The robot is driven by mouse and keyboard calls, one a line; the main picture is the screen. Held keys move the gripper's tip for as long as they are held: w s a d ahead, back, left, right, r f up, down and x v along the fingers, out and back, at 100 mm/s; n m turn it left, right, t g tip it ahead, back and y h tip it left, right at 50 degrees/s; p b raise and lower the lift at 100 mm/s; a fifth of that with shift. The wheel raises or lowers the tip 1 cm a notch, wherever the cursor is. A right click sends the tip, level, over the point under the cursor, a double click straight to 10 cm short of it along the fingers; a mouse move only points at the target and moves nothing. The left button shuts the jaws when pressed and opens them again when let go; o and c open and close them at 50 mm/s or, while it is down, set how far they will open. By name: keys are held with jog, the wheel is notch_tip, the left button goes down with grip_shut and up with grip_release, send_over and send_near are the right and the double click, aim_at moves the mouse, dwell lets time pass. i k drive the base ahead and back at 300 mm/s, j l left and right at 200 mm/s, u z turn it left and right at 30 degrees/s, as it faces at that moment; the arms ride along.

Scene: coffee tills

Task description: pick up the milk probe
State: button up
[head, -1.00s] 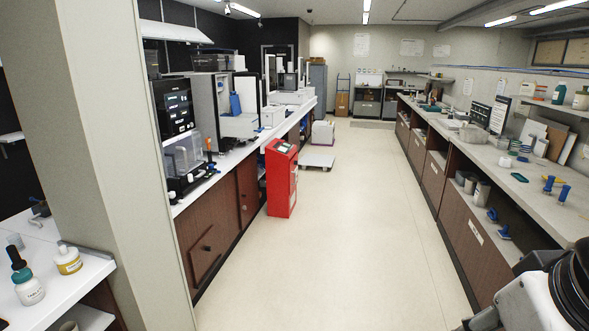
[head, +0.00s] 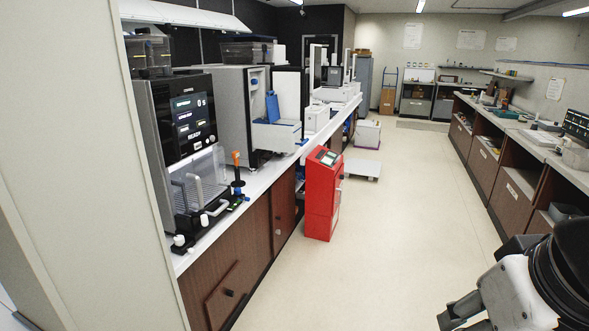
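No thing in the head view is clearly a milk probe. A slim upright tool with an orange top and dark shaft (head: 236,166) stands on the left white counter, just right of the black coffee machine (head: 180,135); I cannot tell if it is the probe. My gripper (head: 452,318) is at the lower right, over the floor and far from that counter. It is partly cut off by the frame's bottom edge, and its finger opening cannot be made out.
A pale pillar (head: 90,170) stands close on the left. A red cabinet (head: 322,195) stands on the floor against the left counter (head: 260,181). A low white trolley (head: 362,168) is beyond it. The aisle floor (head: 400,220) is clear. Another counter (head: 520,150) runs along the right.

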aim_at(234, 156)
jog(key=i, duration=0.95)
jog(key=i+l+u, duration=0.1)
jog(key=i, duration=0.85)
jog(key=i+l+u, duration=0.1)
jog(key=i+u, duration=0.3)
jog(key=i+l+u, duration=0.3)
jog(key=i+u, duration=0.15)
jog(key=i+l+u, duration=0.8)
jog(key=l, duration=0.2)
